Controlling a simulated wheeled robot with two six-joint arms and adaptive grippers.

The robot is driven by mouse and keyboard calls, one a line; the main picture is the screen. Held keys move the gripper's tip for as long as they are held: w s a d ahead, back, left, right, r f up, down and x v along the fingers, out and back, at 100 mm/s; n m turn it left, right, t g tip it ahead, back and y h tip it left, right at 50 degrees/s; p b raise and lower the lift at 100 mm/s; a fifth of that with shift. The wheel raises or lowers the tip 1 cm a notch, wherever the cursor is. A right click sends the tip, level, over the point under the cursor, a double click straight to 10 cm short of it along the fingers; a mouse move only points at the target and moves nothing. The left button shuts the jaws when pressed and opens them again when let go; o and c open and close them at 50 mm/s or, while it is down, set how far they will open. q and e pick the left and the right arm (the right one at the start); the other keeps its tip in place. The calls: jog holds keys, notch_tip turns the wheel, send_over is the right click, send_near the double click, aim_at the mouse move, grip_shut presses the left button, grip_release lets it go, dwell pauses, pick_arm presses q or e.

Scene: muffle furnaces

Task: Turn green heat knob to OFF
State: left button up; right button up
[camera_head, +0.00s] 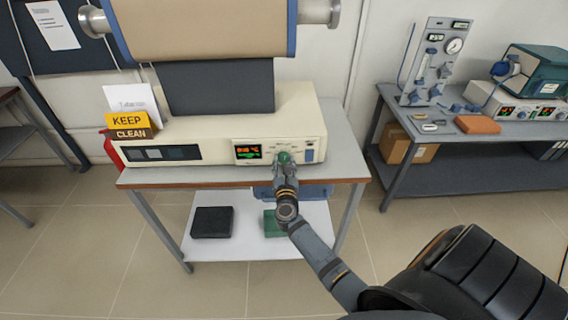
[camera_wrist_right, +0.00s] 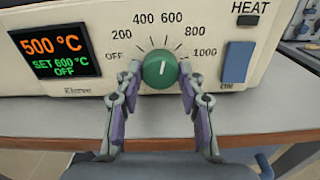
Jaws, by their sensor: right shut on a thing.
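The green heat knob (camera_wrist_right: 160,70) sits on the cream furnace front, inside a printed scale from OFF at left through 200, 400, 600 and 800 to 1000. Its white mark points nearly straight up, between 400 and 600. My right gripper (camera_wrist_right: 158,80) has its fingers on both sides of the knob and is shut on it. In the head view the knob (camera_head: 284,157) shows just above the right gripper (camera_head: 284,164). The furnace display (camera_wrist_right: 55,52) reads 500 °C in orange, with SET 600 °C OFF in green. My left gripper is not in view.
A blue switch (camera_wrist_right: 236,64) is right of the knob, below the word HEAT. The furnace (camera_head: 215,125) stands on a table (camera_head: 145,179) with a lower shelf. A yellow KEEP CLEAN sign (camera_head: 127,120) is at its left. Another bench (camera_head: 400,122) with equipment stands at right.

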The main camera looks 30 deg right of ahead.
jog(key=shift+c, duration=1.2)
jog(key=shift+n, duration=0.3)
jog(key=n+p, duration=0.2)
jog(key=n, duration=0.1)
jog(key=shift+r+n, duration=0.1)
jog(key=shift+n, duration=0.2)
jog(key=n+p, duration=0.2)
jog(key=n, duration=0.2)
jog(key=shift+n, duration=0.3)
jog(key=n+p, duration=0.2)
jog(key=n, duration=0.2)
jog(key=shift+n+p, duration=1.1)
jog(key=shift+n, duration=1.4)
